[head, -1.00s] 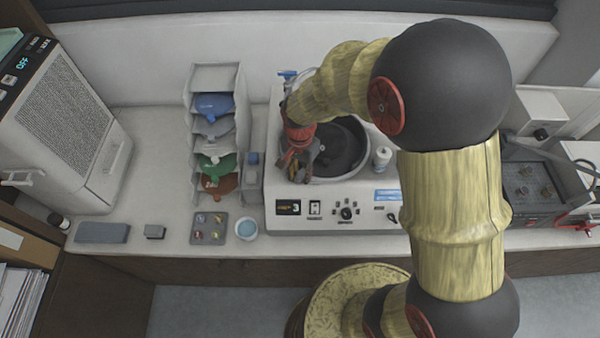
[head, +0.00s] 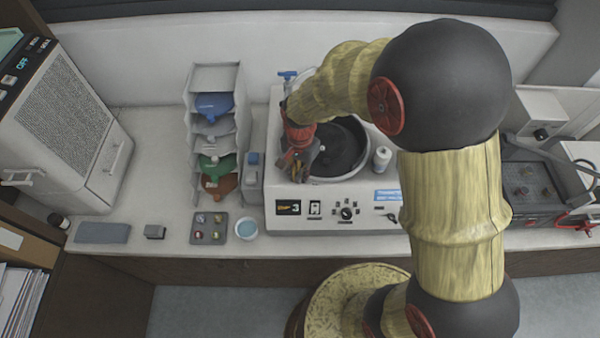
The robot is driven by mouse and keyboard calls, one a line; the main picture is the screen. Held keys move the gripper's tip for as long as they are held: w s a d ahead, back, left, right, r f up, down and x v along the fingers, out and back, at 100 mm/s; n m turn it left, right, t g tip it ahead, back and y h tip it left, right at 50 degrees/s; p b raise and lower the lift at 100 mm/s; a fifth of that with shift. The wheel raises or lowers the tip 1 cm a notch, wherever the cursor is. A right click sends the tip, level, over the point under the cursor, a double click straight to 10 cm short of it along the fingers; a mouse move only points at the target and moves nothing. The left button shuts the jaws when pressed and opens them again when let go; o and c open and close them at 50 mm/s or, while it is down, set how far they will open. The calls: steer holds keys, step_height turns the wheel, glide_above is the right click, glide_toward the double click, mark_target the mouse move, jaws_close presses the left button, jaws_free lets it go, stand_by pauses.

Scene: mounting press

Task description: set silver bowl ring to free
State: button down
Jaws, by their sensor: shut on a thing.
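The silver bowl (head: 364,160) is part of a white benchtop machine and surrounds a dark disc (head: 335,148). My gripper (head: 300,170), with its red wrist, is over the left front side of the bowl, pointing down. Its fingers are closed at the bowl's left edge. What they hold is too small and too covered by the fingers to make out. I cannot pick out a separate ring or its setting from the bowl's rim.
The machine's front panel (head: 340,211) has a small display, a switch and a knob. A sample tray (head: 208,228) and a small cup (head: 246,228) sit at the front left.

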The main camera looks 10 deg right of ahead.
steer(key=shift+a, duration=0.1)
steer(key=shift+w+a+m, duration=1.1)
steer(key=shift+w+m, duration=0.2)
steer(key=shift+w, duration=0.05)
steer(key=c, duration=1.8)
jaws_free()
step_height(320, 180, up, 12)
steer(key=shift+c, duration=0.5)
